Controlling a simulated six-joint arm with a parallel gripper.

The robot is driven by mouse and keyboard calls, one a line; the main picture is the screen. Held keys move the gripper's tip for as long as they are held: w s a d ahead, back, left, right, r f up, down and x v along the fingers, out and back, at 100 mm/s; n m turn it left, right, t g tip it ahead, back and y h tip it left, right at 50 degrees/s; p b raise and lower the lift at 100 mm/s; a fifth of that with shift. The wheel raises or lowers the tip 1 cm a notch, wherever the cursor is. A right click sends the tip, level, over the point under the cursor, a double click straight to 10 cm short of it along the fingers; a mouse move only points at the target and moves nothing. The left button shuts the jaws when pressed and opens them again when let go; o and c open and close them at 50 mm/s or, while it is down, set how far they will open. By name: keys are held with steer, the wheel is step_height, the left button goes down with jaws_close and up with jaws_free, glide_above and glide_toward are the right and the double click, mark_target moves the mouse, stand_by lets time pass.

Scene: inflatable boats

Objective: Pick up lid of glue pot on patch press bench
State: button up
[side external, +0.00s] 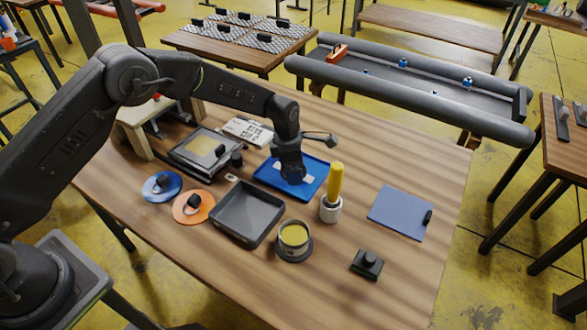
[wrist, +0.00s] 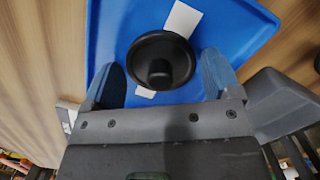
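A round black lid with a raised knob (wrist: 160,50) lies over the blue tray (wrist: 110,30) in the wrist view. My gripper (wrist: 161,66) is open, one finger on each side of the lid, with a gap on both sides. In the side external view my gripper (side external: 292,178) points down over the blue tray (side external: 310,186), and the lid cannot be made out there. The glue pot (side external: 293,240) stands uncovered in front of the tray, with yellow glue showing inside.
A yellow-handled tool in a white holder (side external: 331,205) stands close right of the tray. A dark grey tray (side external: 247,214), orange disc (side external: 185,215) and blue disc (side external: 153,190) lie to the left. A blue sheet (side external: 400,212) and a black knobbed block (side external: 367,264) are right.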

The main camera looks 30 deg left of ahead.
steer(key=c, duration=0.5)
steer(key=shift+r, duration=0.25)
step_height(320, 180, up, 4)
steer(key=shift+f, duration=0.2)
steer(key=s+a+r, duration=0.2)
steer(key=a+r, duration=0.4)
steer(key=a, duration=0.5)
steer(key=s+d+r+m+g, duration=0.1)
steer(key=s+d+m, duration=0.4)
steer(key=s+d, duration=0.45)
steer(key=s+d+r+m, duration=0.1)
steer(key=s+d+m, duration=0.55)
steer(key=d, duration=0.65)
steer(key=shift+n, duration=0.45)
steer(key=shift+a+f, duration=0.15)
steer(key=shift+f, duration=1.45)
steer(key=shift+a+f, duration=0.15)
steer(key=shift+f, duration=1.45)
